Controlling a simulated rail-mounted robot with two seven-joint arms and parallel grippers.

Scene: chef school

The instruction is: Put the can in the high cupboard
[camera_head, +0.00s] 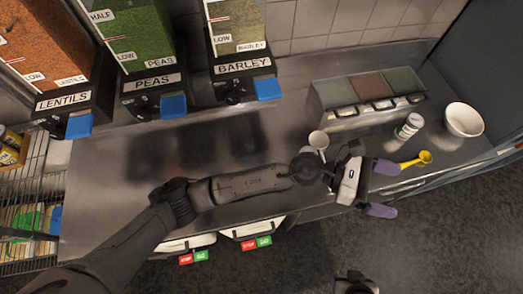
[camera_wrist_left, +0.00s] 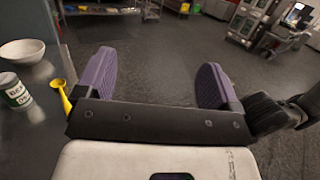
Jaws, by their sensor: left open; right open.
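A small white can with a dark green label (camera_head: 408,126) stands upright on the steel counter, right of centre. It also shows at the left edge of the left wrist view (camera_wrist_left: 14,92). My left gripper (camera_head: 388,188) is open and empty, with its purple fingers past the counter's front edge, nearer than the can and apart from it. Both fingers frame only bare floor in the left wrist view (camera_wrist_left: 157,75). A dark part of my right arm (camera_head: 355,285) shows at the bottom edge; its fingers are not visible. I cannot identify the high cupboard in these views.
A yellow funnel (camera_head: 416,159) lies close to the can, and a white bowl (camera_head: 464,120) stands to its right. A white cup (camera_head: 318,141) and a lidded three-part container (camera_head: 366,97) are to its left. Grain dispensers (camera_head: 245,75) stand at the back left.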

